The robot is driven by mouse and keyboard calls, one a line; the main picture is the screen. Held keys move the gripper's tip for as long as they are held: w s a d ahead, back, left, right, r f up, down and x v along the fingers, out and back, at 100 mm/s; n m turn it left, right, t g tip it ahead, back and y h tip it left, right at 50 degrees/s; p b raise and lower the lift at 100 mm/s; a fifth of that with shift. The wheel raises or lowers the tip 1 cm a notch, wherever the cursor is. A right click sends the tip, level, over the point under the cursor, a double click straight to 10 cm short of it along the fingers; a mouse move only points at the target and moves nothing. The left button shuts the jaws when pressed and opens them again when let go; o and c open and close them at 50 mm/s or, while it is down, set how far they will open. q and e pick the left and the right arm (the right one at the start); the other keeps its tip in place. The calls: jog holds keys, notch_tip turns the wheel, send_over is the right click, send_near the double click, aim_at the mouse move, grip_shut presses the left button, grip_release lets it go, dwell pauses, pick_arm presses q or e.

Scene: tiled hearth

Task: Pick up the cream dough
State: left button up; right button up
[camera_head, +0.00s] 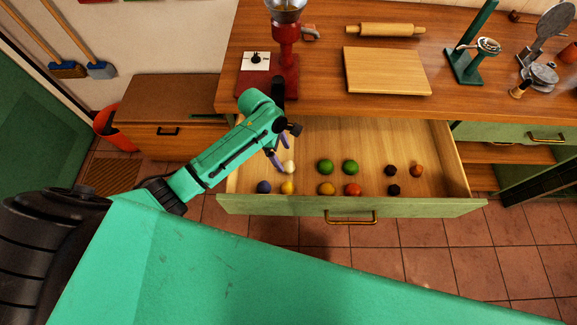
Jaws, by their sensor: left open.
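The cream dough (289,167) is a small pale ball in the left part of the open drawer (430,150). It lies behind a yellow ball. My left gripper (280,158) reaches into the drawer from the upper left, its purple-grey fingers apart. The fingers are close beside the cream dough, on its left and upper side. I cannot tell whether they touch it, and nothing shows between them. My right gripper is not in view.
Near the dough lie a blue ball (264,187) and a yellow ball (287,187). Several green, orange and dark balls lie farther right. The wooden counter (330,100) overhangs the drawer's back, with a red grinder (286,50) and a board (387,71) on it.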

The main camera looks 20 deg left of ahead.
aim_at(289, 169)
pick_arm(q)
jog(key=x, duration=0.5)
jog(key=shift+a+f, duration=0.1)
jog(key=shift+f, duration=0.55)
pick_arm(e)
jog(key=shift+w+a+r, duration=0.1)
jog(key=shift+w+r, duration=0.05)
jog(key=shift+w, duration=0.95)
pick_arm(q)
jog(key=c, duration=1.4)
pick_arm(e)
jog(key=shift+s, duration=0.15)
